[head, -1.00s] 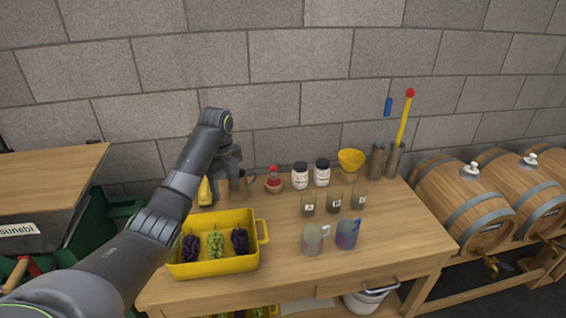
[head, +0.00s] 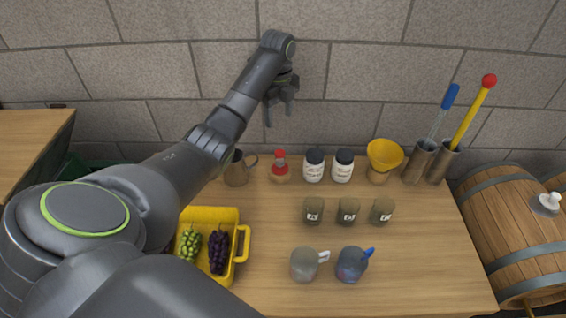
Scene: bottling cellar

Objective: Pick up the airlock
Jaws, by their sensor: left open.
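The airlock, a small piece with a red cap (head: 279,166) on a brownish base, stands upright near the back of the wooden table. A metal mug is on its left and a white jar on its right. My left gripper (head: 279,115) is open and empty, its fingers pointing down. It shows above the airlock in the picture, against the wall, apart from it. My right gripper is not in view.
White jars (head: 314,166) with dark lids and a yellow funnel (head: 384,155) stand right of the airlock. The metal mug (head: 237,172) is close on its left. Labelled cups (head: 349,211), two jugs (head: 352,263) and a yellow grape crate (head: 241,241) are nearer.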

